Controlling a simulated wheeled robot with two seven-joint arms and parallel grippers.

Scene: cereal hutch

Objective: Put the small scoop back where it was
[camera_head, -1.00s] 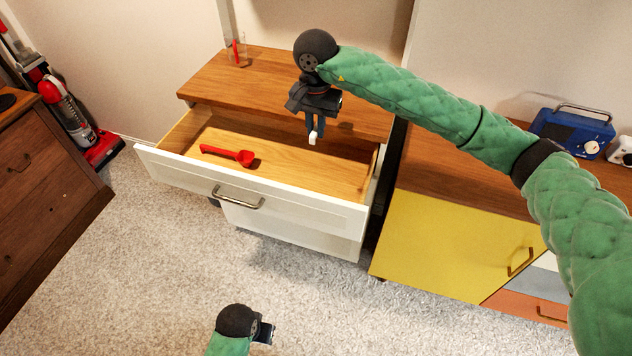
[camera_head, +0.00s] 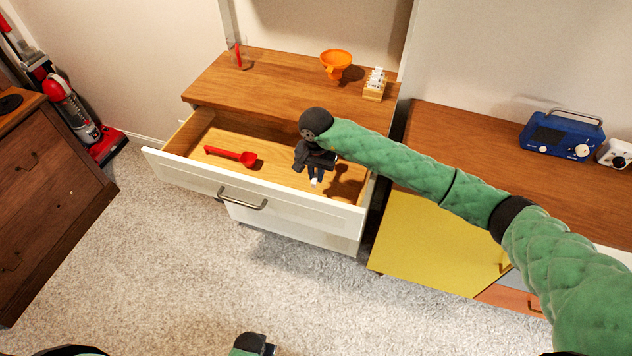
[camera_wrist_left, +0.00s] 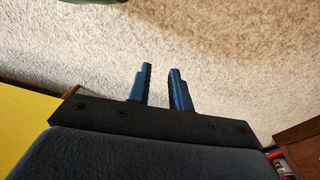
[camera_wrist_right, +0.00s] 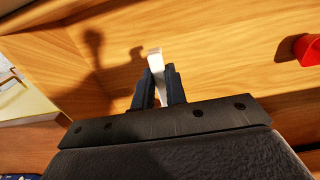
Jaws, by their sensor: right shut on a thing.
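My right gripper (camera_head: 314,178) is inside the open drawer (camera_head: 253,196), near its right end, above the wooden floor. It is shut on a small white piece (camera_wrist_right: 158,72), seen between the fingers in the right wrist view. I take it for part of the small scoop; the rest of its shape is hidden. A larger red scoop (camera_head: 232,155) lies in the drawer left of the gripper, its bowl (camera_wrist_right: 309,49) at the right edge of the right wrist view. My left gripper (camera_wrist_left: 161,78) is open and empty over the carpet; only a bit shows in the head view.
On the top stand an orange funnel (camera_head: 336,64), a small rack (camera_head: 375,84) with white pieces, and a clear holder (camera_head: 240,58) with something red. A blue radio (camera_head: 562,133) stands on the cabinet at right.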

